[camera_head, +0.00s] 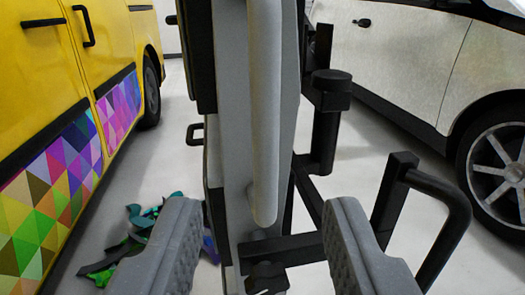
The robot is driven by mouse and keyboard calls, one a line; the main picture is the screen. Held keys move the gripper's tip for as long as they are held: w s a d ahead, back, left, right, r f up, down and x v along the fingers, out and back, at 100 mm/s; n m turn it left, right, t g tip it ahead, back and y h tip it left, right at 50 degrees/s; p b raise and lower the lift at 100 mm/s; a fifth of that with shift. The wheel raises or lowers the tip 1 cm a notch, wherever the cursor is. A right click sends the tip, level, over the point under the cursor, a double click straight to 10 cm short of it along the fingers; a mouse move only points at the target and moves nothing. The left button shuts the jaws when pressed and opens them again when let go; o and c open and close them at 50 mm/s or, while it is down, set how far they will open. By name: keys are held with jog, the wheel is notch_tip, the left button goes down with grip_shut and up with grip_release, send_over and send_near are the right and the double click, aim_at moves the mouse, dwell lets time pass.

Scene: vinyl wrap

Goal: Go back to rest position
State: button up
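My gripper (262,250) shows at the bottom of the camera view, its two grey ridged fingers spread wide apart. Nothing is held between them. Behind the fingers stands a tall grey and black structure with a pale vertical cylinder (264,110), black brackets and a bent black handle on the right. It fills the middle of the view and hides what lies behind it. I cannot tell whether the fingers touch any of it.
A yellow van (50,70) with colourful triangle-patterned wrap stands close on the left. A white car (420,60) stands on the right. Crumpled coloured scraps (140,225) lie on the pale floor beside the van. Bare floor (360,160) shows between the structure and the car.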

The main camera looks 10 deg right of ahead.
jog(key=w+d+r+n+g+y, duration=0.1)
jog(key=w+r+y, duration=0.3)
jog(key=r, duration=1)
jog(key=w+d+r+g+y, duration=0.1)
jog(key=w+r+y, duration=0.3)
jog(key=r, duration=1)
jog(key=s+d+r+h, duration=0.2)
jog(key=s+d+r, duration=0.6)
jog(key=d+r, duration=0.3)
jog(key=s+d+r+n+h, duration=0.1)
jog(key=s+d+r+h, duration=0.1)
jog(key=s+d+r, duration=0.6)
jog(key=d+r, duration=0.4)
jog(key=shift+s+d+n, duration=0.15)
jog(key=shift+s+n, duration=0.15)
jog(key=shift+s, duration=0.1)
